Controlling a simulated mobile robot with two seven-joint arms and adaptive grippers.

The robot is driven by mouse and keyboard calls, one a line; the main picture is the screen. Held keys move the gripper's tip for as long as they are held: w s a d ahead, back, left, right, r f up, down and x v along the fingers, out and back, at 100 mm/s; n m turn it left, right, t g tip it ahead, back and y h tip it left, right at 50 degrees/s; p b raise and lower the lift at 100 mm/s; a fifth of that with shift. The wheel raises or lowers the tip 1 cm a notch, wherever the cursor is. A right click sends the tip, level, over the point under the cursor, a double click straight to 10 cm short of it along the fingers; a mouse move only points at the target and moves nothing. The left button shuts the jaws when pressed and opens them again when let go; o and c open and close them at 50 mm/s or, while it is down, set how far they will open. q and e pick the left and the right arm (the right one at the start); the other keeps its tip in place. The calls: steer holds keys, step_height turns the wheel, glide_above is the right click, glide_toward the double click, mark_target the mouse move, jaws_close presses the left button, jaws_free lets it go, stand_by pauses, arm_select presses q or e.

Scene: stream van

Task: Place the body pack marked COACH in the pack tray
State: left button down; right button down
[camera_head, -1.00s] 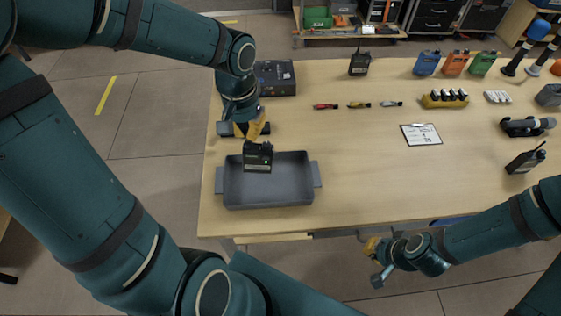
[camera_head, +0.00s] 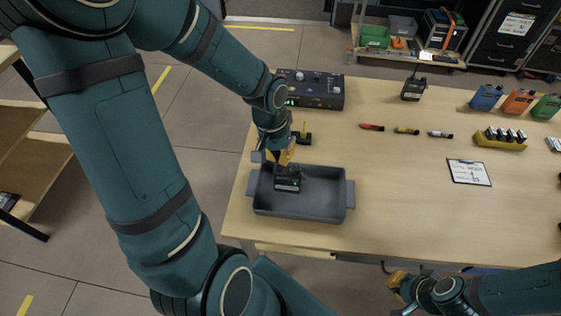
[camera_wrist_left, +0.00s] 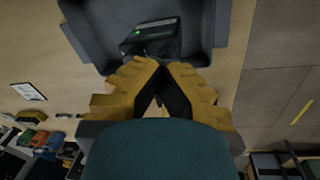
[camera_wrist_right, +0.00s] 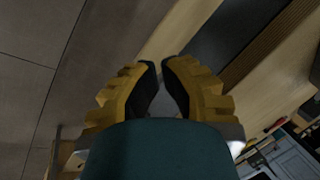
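A black body pack (camera_head: 288,181) with a small green light and a pale label is within the walls of the grey pack tray (camera_head: 346,205), towards its left end. The label is too small to read. My left gripper (camera_head: 284,160) reaches down from above, its yellow fingers closed at the pack's upper end. In the left wrist view the pack (camera_wrist_left: 152,34) sits at the fingertips (camera_wrist_left: 160,66), over the tray (camera_wrist_left: 92,30). I cannot tell whether it touches the tray floor. My right gripper (camera_wrist_right: 160,66) is empty, fingertips slightly apart, near the table's front edge.
A black box with knobs (camera_head: 312,90) stands behind the tray. A handheld radio (camera_head: 413,89), small coloured sticks (camera_head: 406,130), a clipboard (camera_head: 469,172) and a yellow battery holder (camera_head: 500,139) are further right.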

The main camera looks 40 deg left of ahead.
arm_select(q)
step_height(320, 180, down, 2)
steer(key=shift+f, duration=0.1)
steer(key=shift+f+b, duration=0.1)
steer(key=shift+b, duration=0.2)
steer(key=c, duration=1.1)
jaws_free()
steer(key=shift+c, duration=0.2)
steer(key=shift+r, duration=0.25)
step_height(320, 180, up, 12)
steer(key=a+p, duration=0.1)
steer(key=p, duration=0.2)
steer(key=shift+s+a+f, duration=0.15)
steer(key=shift+s+a, duration=0.1)
steer(key=shift+s, duration=0.2)
